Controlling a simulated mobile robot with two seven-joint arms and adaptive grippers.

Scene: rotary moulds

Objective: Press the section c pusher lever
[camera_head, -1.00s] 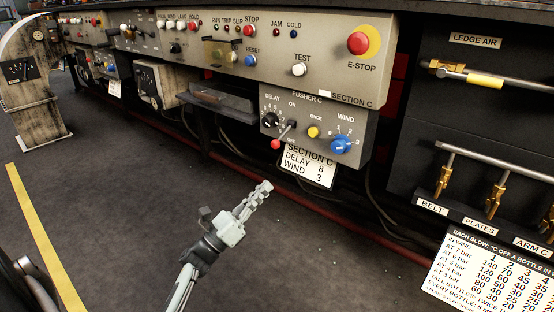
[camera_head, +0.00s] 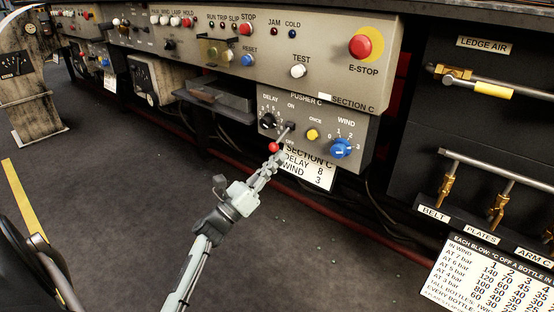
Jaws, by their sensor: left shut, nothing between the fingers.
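The section C pusher lever is a short grey stick with a red ball knob (camera_head: 273,147). It sits on the Pusher C panel (camera_head: 362,128) between the black delay knob (camera_head: 267,121) and the yellow once button (camera_head: 312,135). The stick slants down-left from its pivot below the "ON" mark. My left gripper (camera_head: 273,162) is shut and empty, its tips right below the red knob in the head view. I cannot tell whether they touch it. The tips overlap the left edge of the white Section C card (camera_head: 318,172). My right gripper is not in view.
A blue wind knob (camera_head: 340,148) is at the panel's right. Above are a white test button (camera_head: 298,71) and a red E-stop (camera_head: 359,46). A dark shelf (camera_head: 218,100) juts out left of the panel. Brass valves (camera_head: 446,186) stand at right. The floor in front is open.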

